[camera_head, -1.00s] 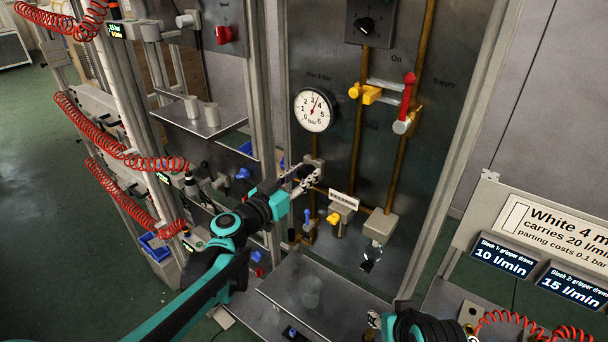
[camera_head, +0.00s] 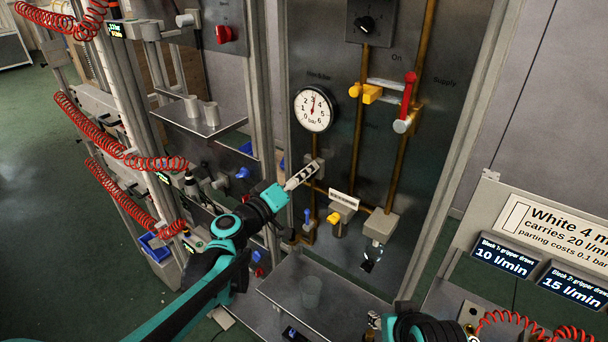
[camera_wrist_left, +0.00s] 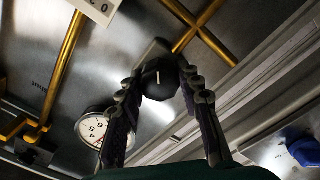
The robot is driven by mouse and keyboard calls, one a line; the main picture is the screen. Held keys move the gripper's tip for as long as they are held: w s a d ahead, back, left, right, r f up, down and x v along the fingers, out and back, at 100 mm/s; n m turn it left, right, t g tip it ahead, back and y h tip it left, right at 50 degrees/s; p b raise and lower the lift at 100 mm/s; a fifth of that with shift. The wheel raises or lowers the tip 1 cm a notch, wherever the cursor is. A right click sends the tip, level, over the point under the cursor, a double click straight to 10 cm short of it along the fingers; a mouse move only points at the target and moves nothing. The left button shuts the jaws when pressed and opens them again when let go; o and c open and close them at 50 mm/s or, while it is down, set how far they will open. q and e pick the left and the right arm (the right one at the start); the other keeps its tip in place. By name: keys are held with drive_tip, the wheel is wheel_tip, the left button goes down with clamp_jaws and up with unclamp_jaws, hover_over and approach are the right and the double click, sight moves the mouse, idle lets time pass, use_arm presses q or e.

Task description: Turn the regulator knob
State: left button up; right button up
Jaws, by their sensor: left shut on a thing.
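The regulator knob (camera_wrist_left: 160,78) is black with a pale mark, and sits between the two fingers of my left gripper (camera_wrist_left: 163,85) in the left wrist view. The fingers press on it from both sides. In the head view my left gripper (camera_head: 303,175) reaches the panel from the left and hides the knob. The round white pressure gauge (camera_head: 313,109) is above it, its needle near 3; it also shows in the left wrist view (camera_wrist_left: 93,127). My right arm shows at the bottom edge; its gripper's fingers are too cut off to judge.
A red-handled valve (camera_head: 407,95) and yellow fittings (camera_head: 368,94) sit on brass pipes right of the gauge. A small blue-handled valve (camera_head: 308,218) is just below my left gripper. A metal shelf (camera_head: 275,290) lies below. A frame post (camera_head: 262,100) stands left of the panel.

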use_arm(q)
drive_tip(key=n, duration=0.3)
drive_tip(key=shift+n, duration=0.4)
drive_tip(key=shift+f+n, duration=0.1)
drive_tip(key=shift+n, duration=1.9)
drive_tip(key=o, duration=1.2)
drive_tip(key=shift+c, duration=0.2)
drive_tip(key=shift+a, duration=0.1)
drive_tip(key=v, duration=1.2)
